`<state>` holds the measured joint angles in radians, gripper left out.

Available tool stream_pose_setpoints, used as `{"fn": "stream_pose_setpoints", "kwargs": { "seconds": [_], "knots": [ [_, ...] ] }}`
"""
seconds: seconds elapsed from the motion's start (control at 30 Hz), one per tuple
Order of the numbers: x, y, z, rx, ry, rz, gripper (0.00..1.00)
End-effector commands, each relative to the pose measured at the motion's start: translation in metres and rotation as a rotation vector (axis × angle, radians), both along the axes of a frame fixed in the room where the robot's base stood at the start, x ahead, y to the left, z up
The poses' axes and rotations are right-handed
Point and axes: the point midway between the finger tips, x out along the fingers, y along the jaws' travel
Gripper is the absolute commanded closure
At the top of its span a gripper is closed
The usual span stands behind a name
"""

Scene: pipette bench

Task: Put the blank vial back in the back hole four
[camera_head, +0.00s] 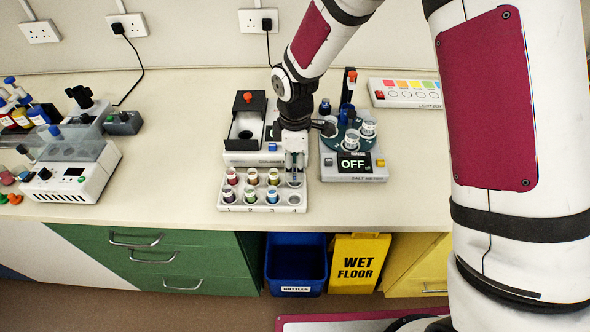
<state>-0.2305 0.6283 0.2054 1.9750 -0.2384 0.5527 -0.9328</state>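A white vial rack (283,208) stands near the front edge of the bench, with two rows of holes and numbers along its front. Capped vials with coloured contents fill the three left columns, such as a red one (232,176) at the back left and a blue one (272,195) in front. The front hole four (294,198) looks empty. My gripper (294,177) points down at the back hole four, its fingertips close to the rack. The fingers cover that hole. A blank vial cannot be made out clearly, and whether the fingers grip one is too small to tell.
A black-and-white instrument (240,157) stands behind the rack. Right of my gripper is a meter reading OFF (354,163), with a carousel of cups (368,128). A white centrifuge-like device (70,180) stands at left. Bench between it and the rack is clear.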

Motion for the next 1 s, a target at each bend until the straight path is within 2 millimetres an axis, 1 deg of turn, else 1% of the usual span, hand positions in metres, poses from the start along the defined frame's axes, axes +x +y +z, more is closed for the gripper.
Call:
{"fn": "stream_pose_setpoints", "kwargs": {
  "seconds": [0.03, 0.2, 0.3, 0.4, 0.5, 0.6, 0.83, 0.87, 0.93, 1.0],
  "knots": [
    [0.002, 0.000, 0.011, 0.003, -0.006, -0.001, 0.61],
    [0.002, 0.000, 0.047, 0.002, -0.006, 0.001, 0.61],
    [0.001, 0.000, 0.066, 0.001, -0.004, 0.000, 0.61],
    [0.001, 0.000, 0.080, 0.001, -0.003, 0.000, 0.61],
    [0.000, 0.000, 0.089, 0.000, -0.001, 0.000, 0.61],
    [0.000, 0.000, 0.094, 0.001, -0.001, 0.000, 0.61],
    [-0.001, -0.002, 0.099, -0.001, -0.005, -0.011, 0.61],
    [-0.002, -0.005, 0.102, -0.001, -0.010, -0.023, 0.61],
    [-0.004, -0.013, 0.114, -0.004, -0.029, -0.069, 0.61],
    [-0.009, -0.027, 0.133, -0.006, -0.058, -0.144, 0.61]
  ]
}}
